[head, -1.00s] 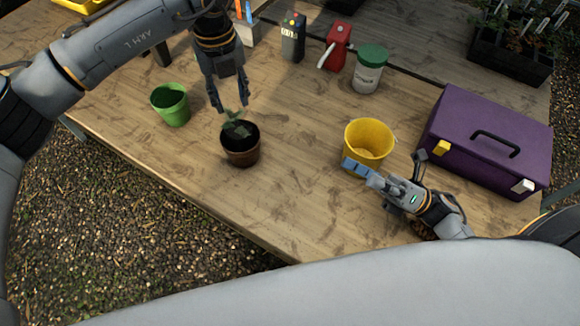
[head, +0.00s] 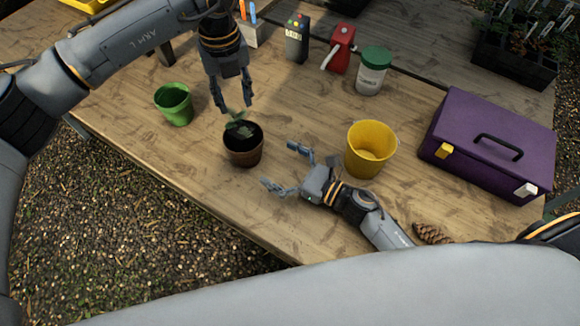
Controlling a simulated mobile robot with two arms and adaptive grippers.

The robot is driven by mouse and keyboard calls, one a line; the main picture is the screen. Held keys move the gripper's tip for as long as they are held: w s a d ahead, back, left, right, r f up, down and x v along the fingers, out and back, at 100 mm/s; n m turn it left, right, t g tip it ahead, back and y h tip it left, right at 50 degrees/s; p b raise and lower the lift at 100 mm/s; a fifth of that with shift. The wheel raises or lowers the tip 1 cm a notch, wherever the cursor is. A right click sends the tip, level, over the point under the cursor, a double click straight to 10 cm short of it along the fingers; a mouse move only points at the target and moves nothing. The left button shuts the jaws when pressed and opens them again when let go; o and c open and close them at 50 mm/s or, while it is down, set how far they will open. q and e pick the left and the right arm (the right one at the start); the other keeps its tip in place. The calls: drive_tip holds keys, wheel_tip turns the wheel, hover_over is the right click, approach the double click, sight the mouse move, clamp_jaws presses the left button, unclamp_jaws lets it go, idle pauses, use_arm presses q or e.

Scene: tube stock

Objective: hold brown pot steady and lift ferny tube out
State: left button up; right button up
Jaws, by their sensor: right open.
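The brown pot (head: 244,157) stands upright on the wooden table, left of the middle, with dark soil inside. A small green ferny plant (head: 240,129) sticks up from it; I cannot make out a tube around its base. My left gripper (head: 232,108) points down just above the pot, its fingers apart over the top of the fern, holding nothing that I can see. My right gripper (head: 278,166) is open and empty, to the right of the pot and apart from it, its fingers pointing left towards the pot.
A green pot (head: 174,108) stands left of the brown pot. A yellow bucket (head: 371,155) stands just right of my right gripper.

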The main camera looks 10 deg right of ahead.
sight(245, 145)
drive_tip(key=x, duration=1)
drive_tip(key=shift+f, duration=0.1)
drive_tip(key=shift+s, duration=0.1)
